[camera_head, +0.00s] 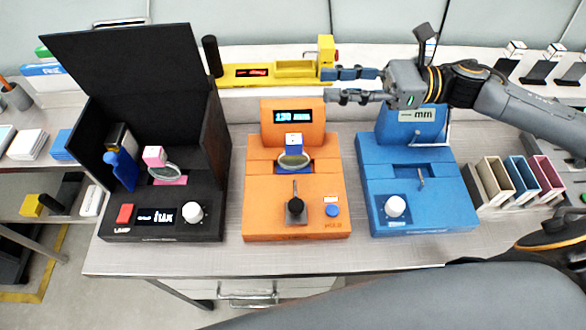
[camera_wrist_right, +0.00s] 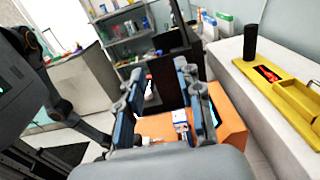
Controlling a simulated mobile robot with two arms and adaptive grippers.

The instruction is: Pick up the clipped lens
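A lens (camera_head: 293,161) with a white and blue clip (camera_head: 293,142) stands upright in the orange device (camera_head: 257,190). Its clip also shows low between the fingers in the right wrist view (camera_wrist_right: 180,117). Another lens (camera_head: 167,171) with a pink clip (camera_head: 154,156) stands in the black box (camera_head: 213,160) on the left. My right gripper (camera_head: 328,85) is open and empty, behind and to the right of the orange device's display, with its fingers pointing left. In the right wrist view the gripper (camera_wrist_right: 160,70) has its fingers apart with nothing between them. My left gripper is not in view.
A yellow device (camera_head: 285,72) lies on the back ledge close to my right fingers. A blue device (camera_head: 440,185) stands right of the orange one. Several coloured holders (camera_head: 520,180) stand farther right. The black box's raised lid (camera_head: 130,75) rises high on the left.

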